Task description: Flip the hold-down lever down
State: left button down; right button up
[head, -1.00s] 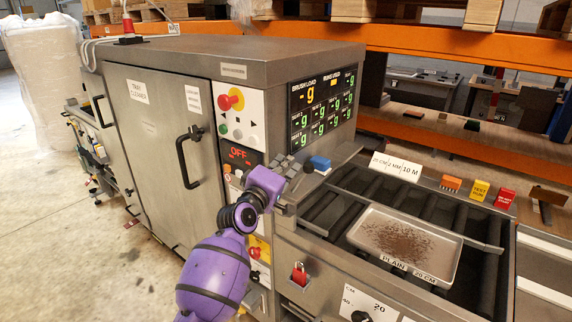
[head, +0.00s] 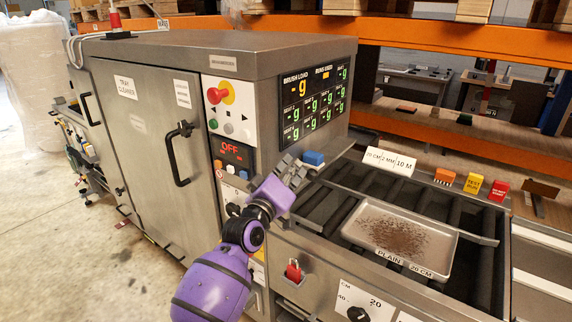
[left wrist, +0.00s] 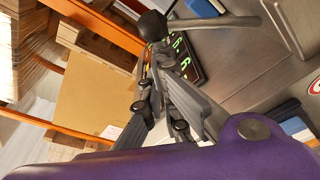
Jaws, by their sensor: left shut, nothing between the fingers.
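My left gripper (head: 291,167) is shut and empty at the near left corner of the roller bed, beside the control panel. It also shows in the left wrist view (left wrist: 158,85), with its dark fingers close together. In that view a grey bar with a black ball knob (left wrist: 151,25) lies just beyond the fingertips; it looks like the hold-down lever. I cannot tell whether the fingers touch it. My right gripper is not in view.
A tray of brown crumbs (head: 440,268) lies on the dark rollers. A blue block (head: 313,158) sits just behind my gripper. Coloured blocks (head: 472,183) line the back edge.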

aim_at(312, 179)
pick_arm(q)
jog(key=shift+s+d+f+m+h+b, duration=0.4)
jog(key=shift+d+f+m, duration=0.2)
jog(key=shift+m, duration=0.45)
jog(key=shift+s+d+f+m+h+b, duration=0.25)
jog(key=shift+s+d+f+m, duration=0.25)
jog(key=shift+f+m, duration=0.45)
jog(key=shift+s+d+f+m+h+b, duration=0.4)
jog(key=shift+d+m, duration=0.2)
jog(key=shift+m, duration=0.6)
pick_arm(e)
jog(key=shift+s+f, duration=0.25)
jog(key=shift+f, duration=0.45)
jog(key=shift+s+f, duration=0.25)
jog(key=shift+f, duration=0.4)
pick_arm(q)
jog(key=shift+f, duration=0.1)
